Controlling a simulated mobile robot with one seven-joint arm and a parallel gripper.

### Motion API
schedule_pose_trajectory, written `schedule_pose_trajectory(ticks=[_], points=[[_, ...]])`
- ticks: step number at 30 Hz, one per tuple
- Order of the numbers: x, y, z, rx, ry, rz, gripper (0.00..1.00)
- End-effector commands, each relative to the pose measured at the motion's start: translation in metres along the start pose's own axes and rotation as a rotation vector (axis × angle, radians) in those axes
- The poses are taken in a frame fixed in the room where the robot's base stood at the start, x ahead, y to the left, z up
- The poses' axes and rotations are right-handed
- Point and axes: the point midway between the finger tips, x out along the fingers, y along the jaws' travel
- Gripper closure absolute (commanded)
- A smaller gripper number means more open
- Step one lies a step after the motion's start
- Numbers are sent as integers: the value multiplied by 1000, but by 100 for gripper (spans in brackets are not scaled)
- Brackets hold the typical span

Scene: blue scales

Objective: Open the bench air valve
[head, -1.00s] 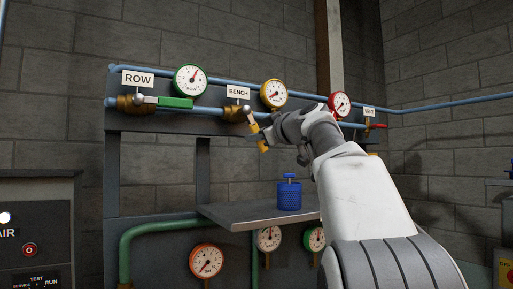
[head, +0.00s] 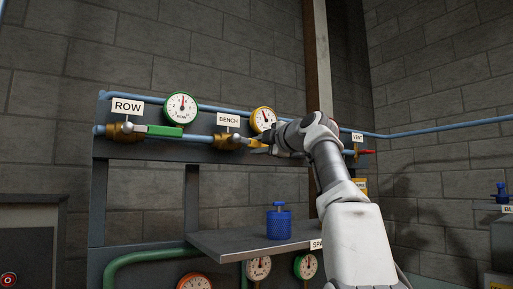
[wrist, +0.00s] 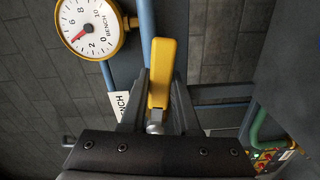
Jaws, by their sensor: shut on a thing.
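The bench valve (head: 227,142) is a brass body on the blue pipe, under the BENCH label (head: 228,120). My gripper (head: 262,147) is shut on its yellow handle (head: 255,142), to the right of the valve body. In the wrist view the yellow handle (wrist: 162,72) stands between my two fingers (wrist: 157,90), its end sticking out past them. It lies nearly in line with the blue pipe (wrist: 146,25). The yellow-rimmed bench gauge (head: 263,119) is above the handle. In the wrist view this gauge (wrist: 88,27) has its red needle off zero.
The ROW valve's green handle (head: 158,131) lies along the pipe at left, below a green-rimmed gauge (head: 181,107). A red vent handle (head: 366,152) is right of my arm. A blue canister (head: 279,222) stands on the grey shelf (head: 225,243) below. More gauges sit under the shelf.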

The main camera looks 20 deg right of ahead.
Motion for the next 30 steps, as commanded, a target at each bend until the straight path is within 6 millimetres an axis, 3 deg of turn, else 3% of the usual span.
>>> schedule_pose_trajectory(ticks=[12,27,28,30], points=[[0,13,-2,-166,0,2,100],[0,14,-2,-185,0,4,100],[0,14,-2,-185,0,4,68],[0,14,-2,-185,0,4,56]])
